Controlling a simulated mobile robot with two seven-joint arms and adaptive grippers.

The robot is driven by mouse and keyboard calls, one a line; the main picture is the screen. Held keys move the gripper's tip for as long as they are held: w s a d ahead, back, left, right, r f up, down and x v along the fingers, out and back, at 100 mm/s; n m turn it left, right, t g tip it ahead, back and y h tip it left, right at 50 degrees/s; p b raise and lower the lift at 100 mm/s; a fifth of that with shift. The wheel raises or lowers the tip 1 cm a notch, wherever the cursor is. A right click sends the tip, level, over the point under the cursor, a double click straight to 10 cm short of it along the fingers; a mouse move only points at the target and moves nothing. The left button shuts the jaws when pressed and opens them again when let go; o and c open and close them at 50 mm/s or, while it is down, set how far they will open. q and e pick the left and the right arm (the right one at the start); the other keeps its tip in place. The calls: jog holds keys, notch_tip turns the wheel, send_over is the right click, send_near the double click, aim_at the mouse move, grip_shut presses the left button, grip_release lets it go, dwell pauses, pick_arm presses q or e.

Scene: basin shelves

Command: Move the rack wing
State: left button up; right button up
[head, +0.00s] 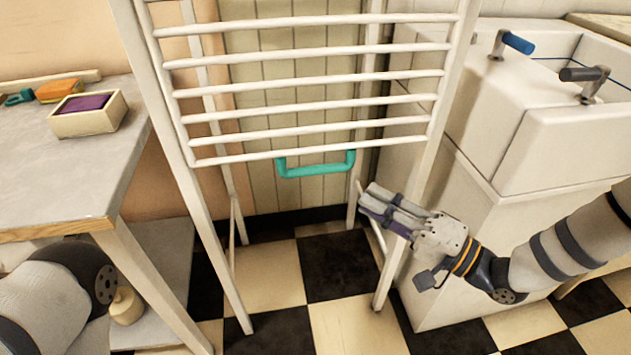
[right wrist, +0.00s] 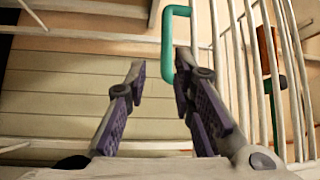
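The rack wing (head: 310,90) is a panel of white horizontal bars, hanging tilted within a white frame. A teal U-shaped handle (head: 316,170) hangs from its lowest bar. My right gripper (head: 369,197) is just right of and below the handle, pointing left, apart from it in the head view. In the right wrist view the gripper (right wrist: 160,68) is open with nothing between its purple-padded fingers. There the handle (right wrist: 167,45) shows beyond them, near the right fingertip. My left gripper is out of view; only part of that arm shows at lower left.
A white basin (head: 560,130) with blue and black taps stands right. A grey-topped table (head: 50,165) with a box (head: 88,122) stands left, its leg near the rack's leg. The checkered floor (head: 290,262) between the rack legs is clear.

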aim_at(324, 173)
jog(key=x, duration=0.8)
jog(key=r+x, duration=0.1)
jog(key=x, duration=0.3)
grip_shut()
